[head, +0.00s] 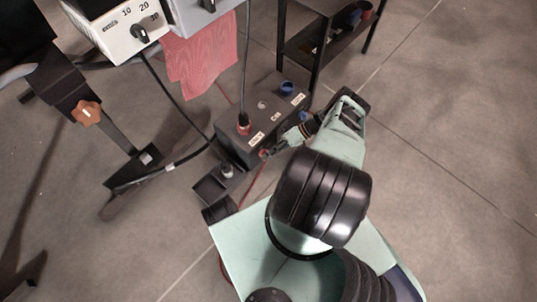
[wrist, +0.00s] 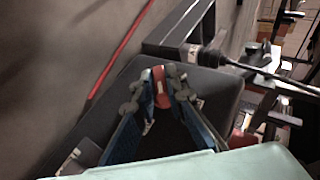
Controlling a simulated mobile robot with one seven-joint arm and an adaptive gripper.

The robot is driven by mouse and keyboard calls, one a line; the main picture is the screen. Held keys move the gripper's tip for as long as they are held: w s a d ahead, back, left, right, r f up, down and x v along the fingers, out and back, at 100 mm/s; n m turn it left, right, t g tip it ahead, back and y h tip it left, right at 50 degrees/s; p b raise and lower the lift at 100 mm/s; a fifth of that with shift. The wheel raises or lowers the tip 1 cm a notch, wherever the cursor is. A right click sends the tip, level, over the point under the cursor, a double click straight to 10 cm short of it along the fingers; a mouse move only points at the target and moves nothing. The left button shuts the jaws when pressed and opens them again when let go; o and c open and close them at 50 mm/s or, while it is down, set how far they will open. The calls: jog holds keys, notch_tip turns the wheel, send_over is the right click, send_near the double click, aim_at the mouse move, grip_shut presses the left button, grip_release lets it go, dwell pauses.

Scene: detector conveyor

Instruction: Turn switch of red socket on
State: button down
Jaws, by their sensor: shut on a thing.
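A dark socket box (head: 241,148) stands on the floor, with a red socket (head: 243,122) on its top that has a black plug and cable in it, and a blue socket (head: 287,88) further right. My gripper (head: 268,153) is at the front face of the box, at its left end below the red socket. In the wrist view, my gripper (wrist: 161,92) has its two fingertips closed on a red switch (wrist: 159,84) on the box's dark face. The switch's exact angle cannot be told.
A black metal shelf (head: 318,50) stands behind the box. A grey and white device with a dial (head: 140,32) is at upper left, with a red cloth (head: 203,62) hanging by it. Black cables run to the box. Floor at right is clear.

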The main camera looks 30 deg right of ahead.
jog(key=shift+w+d+r, duration=0.1)
jog(key=shift+w+d, duration=0.1)
jog(key=shift+w, duration=0.05)
jog(key=c, duration=2)
grip_release()
jog(key=shift+r, duration=0.1)
jog(key=shift+o, duration=0.2)
jog(key=v, duration=1.2)
jog(key=shift+s, duration=0.2)
